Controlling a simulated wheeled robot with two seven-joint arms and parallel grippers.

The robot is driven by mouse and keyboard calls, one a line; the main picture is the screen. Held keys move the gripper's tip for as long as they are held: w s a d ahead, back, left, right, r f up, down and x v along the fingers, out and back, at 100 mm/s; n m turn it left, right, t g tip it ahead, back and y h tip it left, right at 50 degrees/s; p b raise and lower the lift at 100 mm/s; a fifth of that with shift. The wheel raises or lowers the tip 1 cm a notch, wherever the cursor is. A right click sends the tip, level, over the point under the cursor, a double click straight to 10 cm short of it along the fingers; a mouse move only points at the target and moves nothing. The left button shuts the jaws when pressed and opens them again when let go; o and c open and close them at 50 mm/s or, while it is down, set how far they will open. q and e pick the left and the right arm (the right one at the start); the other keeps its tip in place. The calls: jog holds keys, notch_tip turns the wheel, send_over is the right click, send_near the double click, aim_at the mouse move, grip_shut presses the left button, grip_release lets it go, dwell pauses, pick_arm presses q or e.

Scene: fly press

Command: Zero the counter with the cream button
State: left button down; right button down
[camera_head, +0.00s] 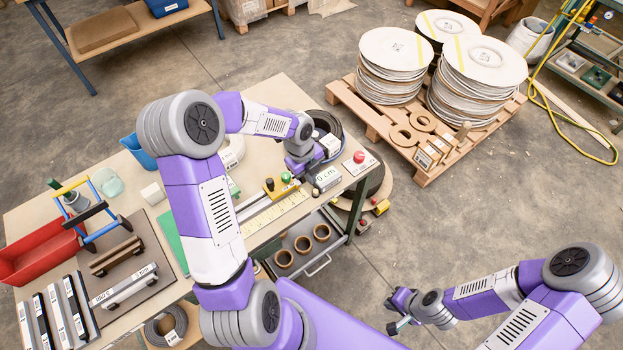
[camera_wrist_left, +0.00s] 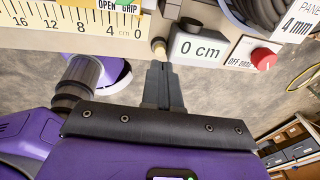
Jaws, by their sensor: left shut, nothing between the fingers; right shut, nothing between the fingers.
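The counter (camera_wrist_left: 200,47) is a grey box beside the ruler, and its display reads "0 cm" in the left wrist view. It also shows in the head view (camera_head: 328,179) near the table's right corner. The cream button (camera_wrist_left: 158,46) stands at the counter's left side in the left wrist view. My left gripper (camera_wrist_left: 157,66) is shut and empty, its tips right at the cream button; I cannot tell whether they touch. In the head view my left gripper (camera_head: 312,186) is small and dark beside the counter. My right gripper (camera_head: 398,326) is shut over the floor.
A red knob (camera_wrist_left: 263,57) on a white panel stands right of the counter. A yellow ruler (camera_wrist_left: 75,17) runs to the left. A cable coil (camera_head: 325,130) lies behind. A red tray (camera_head: 38,258) and labelled bars stand at the table's left. A pallet (camera_head: 440,165) with reels stands beyond.

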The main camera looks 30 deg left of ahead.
pick_arm(q)
notch_tip(320, 180, up, 8)
jog(key=a+p, duration=0.1)
jog(key=shift+s+f, duration=0.2)
jog(key=shift+f, duration=0.05)
dwell(0.6)
jog(key=s+d+f+n+h, duration=0.2)
jog(key=s+d+f+n, duration=0.2)
jog(key=d+f+n, duration=0.45)
jog(key=s+d+f+n+h, duration=0.1)
jog(key=s+d+f+n, duration=0.3)
jog(key=d+f+n, duration=0.5)
jog(key=s+f+n, duration=0.6)
jog(key=s+n, duration=0.1)
jog(key=n, duration=0.1)
jog(key=shift+s+d+y, duration=0.2)
jog(key=shift+s+y, duration=0.1)
dwell(0.7)
